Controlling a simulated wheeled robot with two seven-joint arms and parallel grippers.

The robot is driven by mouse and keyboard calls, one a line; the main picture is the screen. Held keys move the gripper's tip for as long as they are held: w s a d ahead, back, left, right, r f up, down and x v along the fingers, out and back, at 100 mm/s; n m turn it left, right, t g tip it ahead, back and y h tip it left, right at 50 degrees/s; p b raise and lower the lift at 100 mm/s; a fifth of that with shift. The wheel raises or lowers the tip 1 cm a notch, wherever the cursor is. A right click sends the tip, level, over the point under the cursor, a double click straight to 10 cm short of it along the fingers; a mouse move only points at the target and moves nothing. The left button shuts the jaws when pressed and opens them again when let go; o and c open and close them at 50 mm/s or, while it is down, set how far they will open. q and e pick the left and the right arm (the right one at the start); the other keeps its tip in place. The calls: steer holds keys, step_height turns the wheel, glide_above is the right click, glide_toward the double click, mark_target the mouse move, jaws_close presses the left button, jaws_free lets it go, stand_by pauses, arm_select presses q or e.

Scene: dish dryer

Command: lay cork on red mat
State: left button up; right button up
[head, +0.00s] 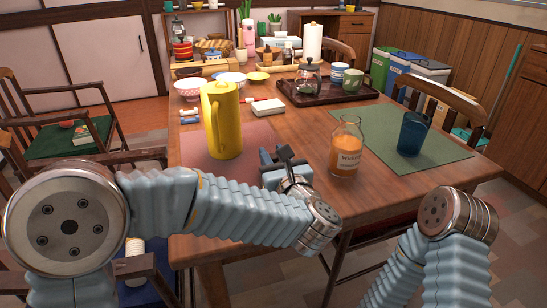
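The red mat (262,143) lies on the left part of the table, with a tall yellow pitcher (222,125) standing on it. My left gripper (275,157) is over the front right part of the red mat, its fingers pointing away from me. I cannot tell whether its fingers are open or shut on something. I cannot make out a cork; my gripper may hide it. An orange-filled glass bottle (346,152) stands upright to the right of my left gripper, with no clear stopper in its mouth. My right gripper is out of view.
A green mat (441,151) with a blue cup (412,134) lies at the right. A dark tray (298,98) with a glass pot and mugs is at the back. Bowls (188,89) and a white box (267,106) stand behind the pitcher. Chairs surround the table.

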arm_select(q)
steer(key=o, duration=0.3)
steer(key=shift+f, duration=0.45)
steer(key=shift+r+p, duration=0.2)
steer(key=shift+p, duration=0.2)
steer(key=r+p, duration=0.1)
steer(key=p, duration=0.1)
steer(key=shift+r+p, duration=0.25)
steer(key=shift+p, duration=0.1)
steer(key=shift+s+d+f+b, duration=0.2)
steer(key=shift+s+f+b, duration=0.1)
steer(key=shift+s+b, duration=0.25)
steer(key=shift+s+d+f+b, duration=0.25)
steer(key=shift+s+b, duration=0.2)
steer(key=shift+s, duration=0.15)
steer(key=v, duration=0.3)
steer(key=b+v, duration=0.1)
steer(key=v, duration=0.4)
steer(key=shift+s+r+b, duration=0.3)
steer(key=shift+r+b, duration=0.05)
steer(key=shift+b, duration=0.05)
steer(key=shift+s+d+r, duration=0.1)
steer(key=shift+s+d, duration=0.05)
steer(key=shift+s, duration=0.3)
